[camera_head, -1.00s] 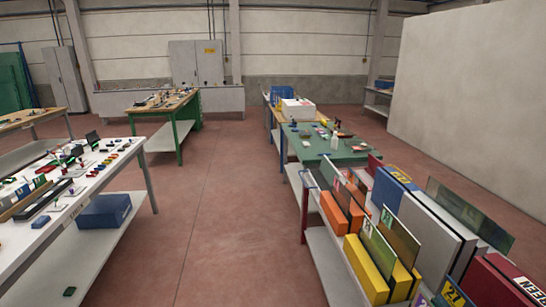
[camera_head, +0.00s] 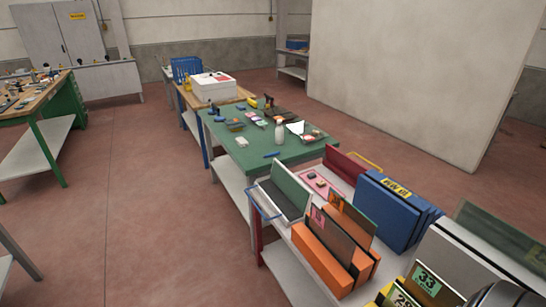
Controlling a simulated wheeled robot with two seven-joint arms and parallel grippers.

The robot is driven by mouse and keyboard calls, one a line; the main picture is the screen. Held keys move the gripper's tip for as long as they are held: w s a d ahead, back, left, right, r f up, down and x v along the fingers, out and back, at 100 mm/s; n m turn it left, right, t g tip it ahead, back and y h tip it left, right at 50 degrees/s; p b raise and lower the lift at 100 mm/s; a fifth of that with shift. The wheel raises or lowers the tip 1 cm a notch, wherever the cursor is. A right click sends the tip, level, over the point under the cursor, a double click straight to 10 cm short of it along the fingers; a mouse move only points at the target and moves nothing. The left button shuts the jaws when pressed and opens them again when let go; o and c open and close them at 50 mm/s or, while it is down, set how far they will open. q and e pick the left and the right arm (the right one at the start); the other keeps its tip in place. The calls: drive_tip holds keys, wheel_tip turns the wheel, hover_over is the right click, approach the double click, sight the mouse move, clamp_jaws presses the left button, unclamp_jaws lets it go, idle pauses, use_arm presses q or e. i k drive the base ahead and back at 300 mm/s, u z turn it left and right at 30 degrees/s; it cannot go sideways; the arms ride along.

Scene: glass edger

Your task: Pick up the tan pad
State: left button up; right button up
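I cannot pick out the tan pad with certainty. Several small items lie on the green-topped table (camera_head: 225,133), among them a small pale block (camera_head: 241,142) near its left edge. A pink mat or tray (camera_head: 310,191) on the nearer rack cart holds a few small pieces, too small to identify. Neither of my grippers shows. A grey rounded part at the lower right corner looks like part of my own arm.
The near cart holds orange racks (camera_head: 320,262), blue binder-like boxes (camera_head: 390,210) and upright glass panes. A spray bottle (camera_head: 279,133) stands on the green table. A white box (camera_head: 213,88) sits behind. The red floor (camera_head: 140,200) on the left is open.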

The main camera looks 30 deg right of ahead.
sight(320, 183)
drive_tip(key=i, duration=1.7)
drive_tip(key=z, duration=2.95)
drive_tip(key=i, duration=0.6)
drive_tip(key=z, duration=0.3)
